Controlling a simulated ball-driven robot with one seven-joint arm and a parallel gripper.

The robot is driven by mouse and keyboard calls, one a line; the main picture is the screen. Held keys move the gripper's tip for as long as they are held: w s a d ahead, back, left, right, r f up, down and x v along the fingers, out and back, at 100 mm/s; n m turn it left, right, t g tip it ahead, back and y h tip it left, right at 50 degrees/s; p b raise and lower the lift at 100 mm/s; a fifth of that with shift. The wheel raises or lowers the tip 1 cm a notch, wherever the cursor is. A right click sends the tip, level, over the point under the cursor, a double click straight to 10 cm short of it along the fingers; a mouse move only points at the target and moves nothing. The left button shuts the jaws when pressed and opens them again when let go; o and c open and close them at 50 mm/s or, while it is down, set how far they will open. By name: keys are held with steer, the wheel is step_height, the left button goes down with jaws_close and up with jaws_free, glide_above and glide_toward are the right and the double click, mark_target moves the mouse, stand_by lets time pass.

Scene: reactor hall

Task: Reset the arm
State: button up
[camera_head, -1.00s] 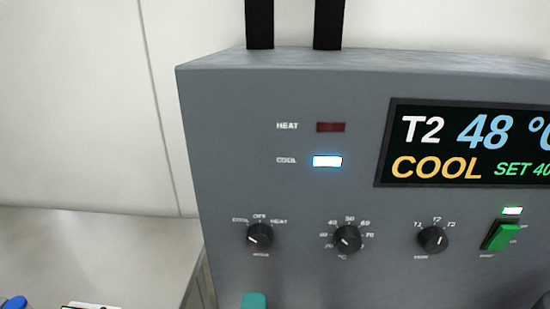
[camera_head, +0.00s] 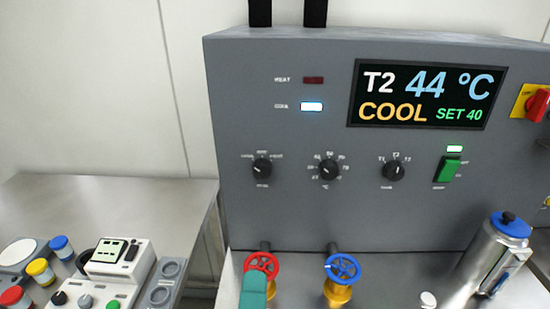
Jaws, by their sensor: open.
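A teal rounded piece (camera_head: 255,289), apparently part of my own arm, rises from the bottom edge in the head view. It covers the lower part of a red valve wheel (camera_head: 262,261). I cannot make out my gripper's fingers or any object held.
A grey control panel (camera_head: 290,205) stands ahead, its display (camera_head: 428,94) reading T2 44 °C, COOL, SET 40. A blue valve wheel (camera_head: 342,268) and a steel flask (camera_head: 495,255) stand before it. A side bench (camera_head: 110,205) at left holds capped jars and a small device (camera_head: 118,258).

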steer(key=w+d+f+m+g+h, duration=0.1)
steer(key=d+f+m+g+h, duration=0.55)
steer(key=d+f, duration=1.4)
steer(key=s+d+f+m+g+y, duration=0.3)
steer(key=s+d+f+m+g, duration=0.1)
steer(key=s, duration=0.4)
steer(key=s+d+f+m+g+y, duration=0.3)
steer(key=s+d+f+m+g, duration=0.2)
steer(key=s+f+m+g, duration=0.1)
step_height(320, 180, down, 2)
steer(key=shift+s+d+f+m+g+y, duration=0.15)
steer(key=shift+s+d+m+g+y, duration=0.3)
steer(key=shift+s, duration=0.75)
steer(key=shift+a, duration=0.15)
stand_by(3.1)
